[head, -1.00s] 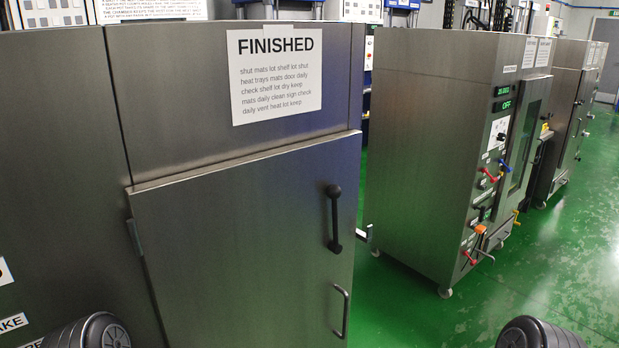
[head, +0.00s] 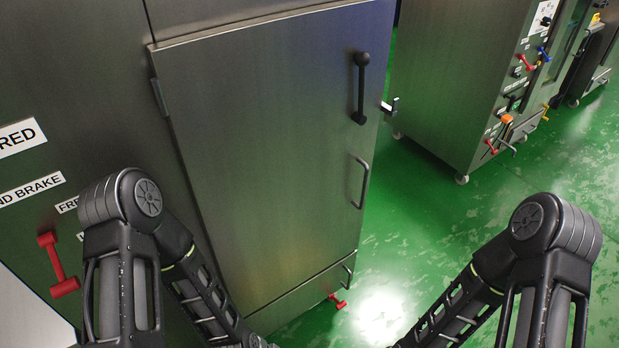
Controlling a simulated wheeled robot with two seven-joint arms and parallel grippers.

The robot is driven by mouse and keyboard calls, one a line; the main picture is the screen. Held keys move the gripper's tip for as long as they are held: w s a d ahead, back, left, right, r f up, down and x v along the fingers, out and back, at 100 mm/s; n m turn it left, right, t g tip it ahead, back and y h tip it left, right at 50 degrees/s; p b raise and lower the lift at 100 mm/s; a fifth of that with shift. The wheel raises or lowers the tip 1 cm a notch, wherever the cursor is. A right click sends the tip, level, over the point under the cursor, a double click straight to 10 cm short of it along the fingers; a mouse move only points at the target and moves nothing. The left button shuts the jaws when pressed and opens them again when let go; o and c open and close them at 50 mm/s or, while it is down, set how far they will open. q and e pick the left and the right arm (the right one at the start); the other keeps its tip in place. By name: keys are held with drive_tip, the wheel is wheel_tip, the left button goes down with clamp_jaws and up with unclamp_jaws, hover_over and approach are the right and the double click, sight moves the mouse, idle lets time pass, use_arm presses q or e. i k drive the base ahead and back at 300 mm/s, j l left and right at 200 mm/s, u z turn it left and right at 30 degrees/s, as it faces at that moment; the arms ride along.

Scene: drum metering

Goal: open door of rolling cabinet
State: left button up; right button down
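The rolling cabinet's grey metal door (head: 270,150) fills the middle of the head view and looks closed. A black handle (head: 360,88) is upright near its upper right edge, with a thin curved metal pull (head: 360,182) below it. A latch piece (head: 389,107) sticks out at the door's right edge. A hinge (head: 159,96) shows on the left edge. My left arm comes in at lower left in front of the cabinet, and my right arm at lower right over the floor. Both grippers are below the picture's edge, out of sight.
Left of the door, a panel has labels and a red handle (head: 58,264). A lower drawer front (head: 305,295) has a small pull and a red lever (head: 337,301) beside it. Another metal cabinet (head: 450,80) stands at right. Green floor (head: 420,230) is clear between them.

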sight(277, 165)
drive_tip(key=z, duration=1.3)
drive_tip(key=j+z, duration=0.2)
drive_tip(key=z, duration=0.2)
drive_tip(key=j, duration=0.4)
drive_tip(key=i, duration=0.05)
